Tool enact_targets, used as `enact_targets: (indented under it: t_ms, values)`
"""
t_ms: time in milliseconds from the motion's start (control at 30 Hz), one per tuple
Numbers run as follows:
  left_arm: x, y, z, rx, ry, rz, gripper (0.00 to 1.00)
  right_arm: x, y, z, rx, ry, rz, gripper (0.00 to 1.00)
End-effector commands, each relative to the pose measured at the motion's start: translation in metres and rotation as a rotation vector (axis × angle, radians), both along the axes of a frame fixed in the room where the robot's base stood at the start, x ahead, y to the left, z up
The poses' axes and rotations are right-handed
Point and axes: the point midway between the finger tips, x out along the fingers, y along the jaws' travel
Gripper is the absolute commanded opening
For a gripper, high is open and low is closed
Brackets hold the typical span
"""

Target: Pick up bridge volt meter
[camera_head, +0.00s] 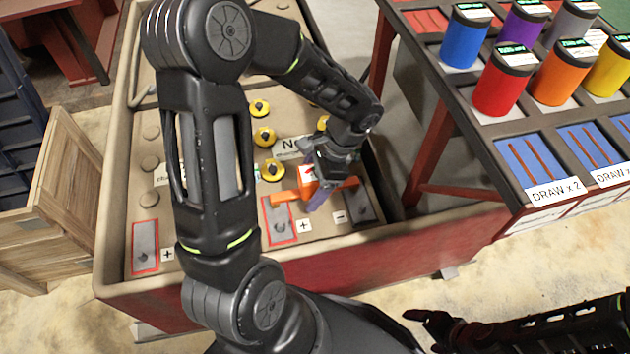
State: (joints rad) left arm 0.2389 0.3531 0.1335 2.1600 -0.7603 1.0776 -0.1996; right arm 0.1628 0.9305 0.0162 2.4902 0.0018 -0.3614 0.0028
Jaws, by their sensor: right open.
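The bridge volt meter appears to be the orange block with side arms (285,196) on the tan top of the red-sided unit, reaching across between the plus and minus terminals. A purple-blue piece shows at its front. My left gripper (322,178) is down at the meter from above and hides its middle. I cannot tell whether the fingers are closed on it. My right gripper (436,326) is low at the bottom right, open and empty, away from the meter.
The unit's top has metal terminal plates (145,246) and yellow ring knobs (263,136). A rack (445,124) with coloured canisters, such as a red one (500,88), stands at right. A wooden crate (60,190) stands at left. Sandy floor lies between.

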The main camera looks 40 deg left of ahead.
Motion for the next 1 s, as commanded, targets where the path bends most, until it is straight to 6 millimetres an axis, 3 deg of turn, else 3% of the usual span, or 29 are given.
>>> enact_targets:
  t_ms: [800,1000]
  values:
    - [0.0000,0.0000,0.0000,0.000,0.000,0.000,0.02,-0.0002,0.0001,-0.0001,0.000,0.000,0.000,0.89]
    - [0.0002,0.0000,0.0003,0.000,0.000,0.000,0.00,-0.0001,0.0001,0.0000,0.000,0.000,0.000,0.89]
